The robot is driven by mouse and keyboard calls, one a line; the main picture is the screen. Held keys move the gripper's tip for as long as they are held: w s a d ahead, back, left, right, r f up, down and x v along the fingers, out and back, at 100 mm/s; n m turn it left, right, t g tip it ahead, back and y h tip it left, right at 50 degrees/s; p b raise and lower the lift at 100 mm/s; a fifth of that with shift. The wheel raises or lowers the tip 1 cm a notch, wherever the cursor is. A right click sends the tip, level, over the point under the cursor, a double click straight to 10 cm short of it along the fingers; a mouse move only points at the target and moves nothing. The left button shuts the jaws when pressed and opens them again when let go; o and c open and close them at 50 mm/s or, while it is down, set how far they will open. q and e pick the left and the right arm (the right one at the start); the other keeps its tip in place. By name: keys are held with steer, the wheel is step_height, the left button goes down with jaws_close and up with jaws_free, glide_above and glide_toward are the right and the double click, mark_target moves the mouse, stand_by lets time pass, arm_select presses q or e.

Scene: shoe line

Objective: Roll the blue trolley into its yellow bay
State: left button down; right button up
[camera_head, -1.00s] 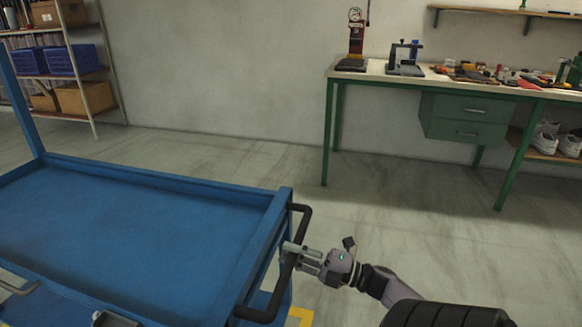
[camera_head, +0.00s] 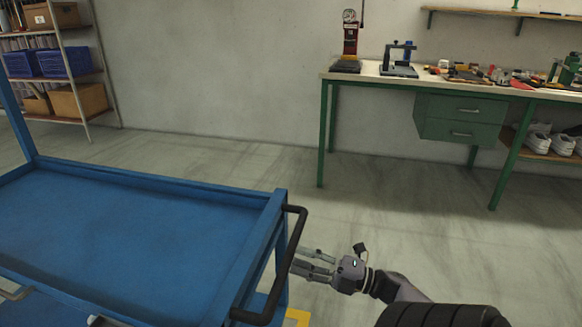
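The blue trolley (camera_head: 130,225) fills the lower left, its flat top tray empty where it shows. A dark push handle (camera_head: 296,240) runs along its right end. My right gripper (camera_head: 300,261) is just right of the handle, with its fingers spread and pointing left at the bar. The fingertips are close to the bar; I cannot tell whether they touch it, and nothing is gripped. A piece of yellow floor marking (camera_head: 298,317) shows beside the trolley's lower right corner; the rest of the bay is hidden or out of frame. I do not make out my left gripper.
A green workbench (camera_head: 323,135) with tools stands against the wall at the right, with white shoes (camera_head: 538,139) on a shelf under it. A rack (camera_head: 88,85) with boxes and blue bins stands at the back left. The floor (camera_head: 400,215) between trolley and bench is clear.

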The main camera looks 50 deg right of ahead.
steer(key=v, duration=0.8)
steer(key=shift+w, duration=0.1)
